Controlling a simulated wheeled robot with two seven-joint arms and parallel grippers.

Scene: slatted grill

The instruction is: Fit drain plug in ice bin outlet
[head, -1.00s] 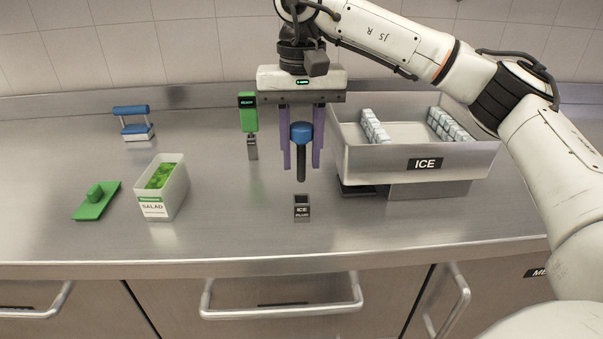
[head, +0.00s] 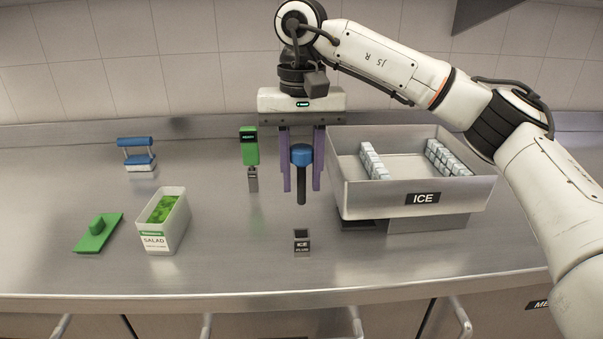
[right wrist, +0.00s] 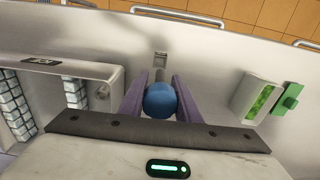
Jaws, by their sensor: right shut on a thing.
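The drain plug has a blue round head (head: 301,155) and a dark stem (head: 301,188) pointing straight down. My right gripper (head: 301,188) is shut on the plug, its purple fingers on either side of the head. The plug hangs in the air above the small dark ICE PLUG holder (head: 302,247), clear of it. The blue head also shows between the fingers in the right wrist view (right wrist: 160,100). The ice bin (head: 400,205), labelled ICE, stands right of the gripper. A small round fitting (right wrist: 102,92), possibly the outlet, shows on the bin in the right wrist view. My left gripper is out of view.
A white salad container (head: 160,240) with green contents and a green lid (head: 98,234) are on the left. A green-topped upright item (head: 249,147) stands behind, left of the gripper. A blue-handled item (head: 136,152) is farther back. Ice cubes (head: 373,160) lie in the bin.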

